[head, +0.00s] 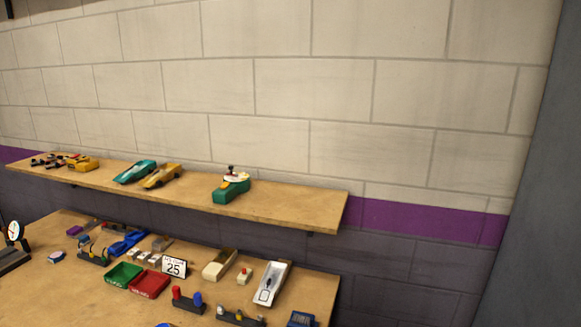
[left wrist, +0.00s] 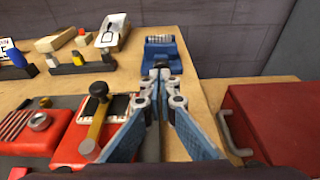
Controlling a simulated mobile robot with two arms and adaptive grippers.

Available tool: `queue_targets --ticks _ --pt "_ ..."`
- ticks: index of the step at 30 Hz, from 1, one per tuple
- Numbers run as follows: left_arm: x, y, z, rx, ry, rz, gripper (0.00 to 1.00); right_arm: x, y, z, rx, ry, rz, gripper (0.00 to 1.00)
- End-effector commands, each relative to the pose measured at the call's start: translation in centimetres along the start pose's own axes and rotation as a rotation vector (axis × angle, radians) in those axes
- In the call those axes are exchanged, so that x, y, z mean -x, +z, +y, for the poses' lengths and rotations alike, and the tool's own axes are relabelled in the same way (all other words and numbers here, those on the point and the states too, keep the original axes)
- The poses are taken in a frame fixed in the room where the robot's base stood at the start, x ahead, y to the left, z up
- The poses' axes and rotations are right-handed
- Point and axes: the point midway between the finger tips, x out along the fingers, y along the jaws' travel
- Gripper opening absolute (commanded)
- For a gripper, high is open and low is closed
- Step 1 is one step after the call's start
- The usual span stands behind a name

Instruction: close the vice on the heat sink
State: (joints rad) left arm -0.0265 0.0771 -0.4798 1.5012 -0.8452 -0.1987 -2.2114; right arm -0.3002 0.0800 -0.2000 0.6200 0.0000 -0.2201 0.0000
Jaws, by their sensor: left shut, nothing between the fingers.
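The blue vice (left wrist: 163,54) stands at the far end of the bench in the left wrist view, straight ahead of my left gripper (left wrist: 161,73). A grey finned block, seemingly the heat sink (left wrist: 160,39), shows at its back. I cannot tell whether the jaws touch it. My left gripper is shut and empty, its fingertips overlapping the near side of the vice in the picture; contact is unclear. In the head view the vice (head: 301,320) is cut by the bottom edge. My right gripper is not in view.
A red toolbox (left wrist: 275,125) with a grey handle stands right of my left gripper. Car bodies, green (head: 123,274) and red (head: 149,284) trays and racks crowd the bench. A shelf (head: 290,205) hangs above.

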Motion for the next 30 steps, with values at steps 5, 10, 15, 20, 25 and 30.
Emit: queue_targets --ticks 5,10,15,20,25,30 --pt "-1.6 0.4 0.0 0.000 -0.001 -0.002 0.00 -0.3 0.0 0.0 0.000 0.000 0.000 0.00" --pt "-3.8 0.9 -0.1 0.002 -0.001 -0.002 0.00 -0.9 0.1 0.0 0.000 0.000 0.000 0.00" --pt "-5.5 1.3 0.1 -0.001 0.001 0.000 0.00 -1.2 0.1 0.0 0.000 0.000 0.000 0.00" --pt "-6.4 1.6 0.0 0.000 0.000 0.000 0.00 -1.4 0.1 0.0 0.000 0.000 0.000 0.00" --pt "-6.6 1.7 0.0 0.001 0.000 0.001 0.00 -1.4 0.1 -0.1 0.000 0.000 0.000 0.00" --pt "-6.6 1.7 0.0 0.002 0.000 0.000 0.00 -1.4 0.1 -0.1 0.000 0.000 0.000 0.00"
